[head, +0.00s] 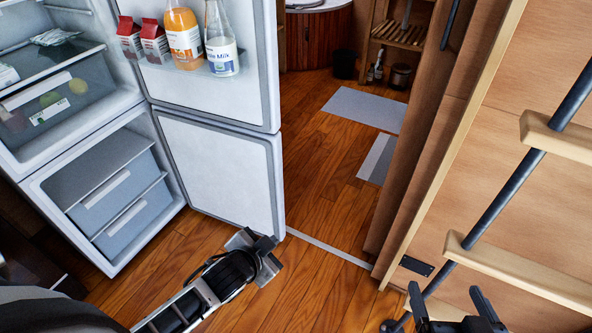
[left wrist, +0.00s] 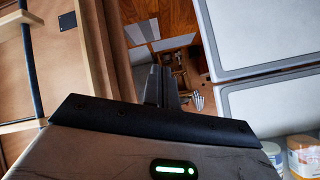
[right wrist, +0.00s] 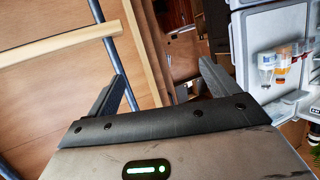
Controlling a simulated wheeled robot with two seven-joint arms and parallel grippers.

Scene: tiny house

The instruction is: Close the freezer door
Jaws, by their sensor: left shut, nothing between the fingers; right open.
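The freezer door (head: 225,170) is the lower white door and stands wide open, its inner face showing. The freezer compartment (head: 105,200) at the left holds a shelf and two drawers. My left gripper (head: 262,250) is shut and empty, by the lower free corner of the freezer door; I cannot tell if they touch. In the left wrist view the freezer door (left wrist: 255,35) is right of the shut fingers (left wrist: 162,85). My right gripper (head: 455,302) is open and empty at the lower right, away from the door; its spread fingers show in the right wrist view (right wrist: 165,88).
The upper fridge door (head: 205,85) is also open, with cartons (head: 143,42) and bottles (head: 222,45) on its shelf. A ladder (head: 500,205) and wooden wall stand at the right. Floor beyond the door is clear, with grey mats (head: 365,108).

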